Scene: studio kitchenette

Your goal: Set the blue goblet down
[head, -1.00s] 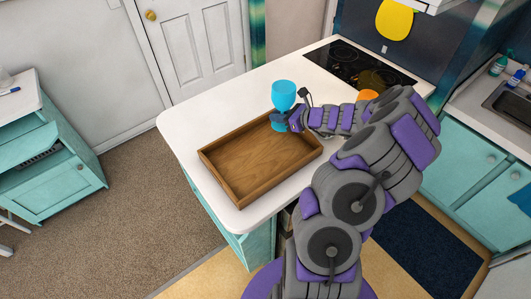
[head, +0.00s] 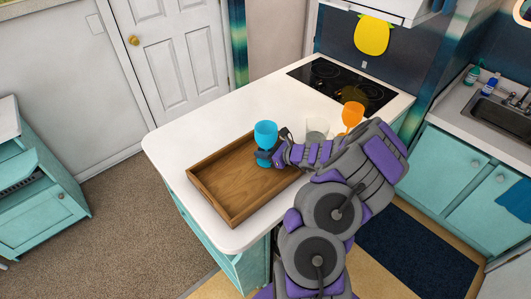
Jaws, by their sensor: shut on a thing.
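The blue goblet (head: 265,135) is upright at the far right part of the wooden tray (head: 213,207) on the white counter. My gripper (head: 266,158) is shut on the goblet around its lower part, coming from the right. The gripper hides part of the goblet's stem and foot. I cannot tell whether the foot touches the tray floor.
A clear glass (head: 317,128) and an orange goblet (head: 352,115) stand on the counter right of my gripper, close to my arm. A black cooktop (head: 335,86) lies behind them. The tray's left part and the white counter (head: 215,118) behind it are clear.

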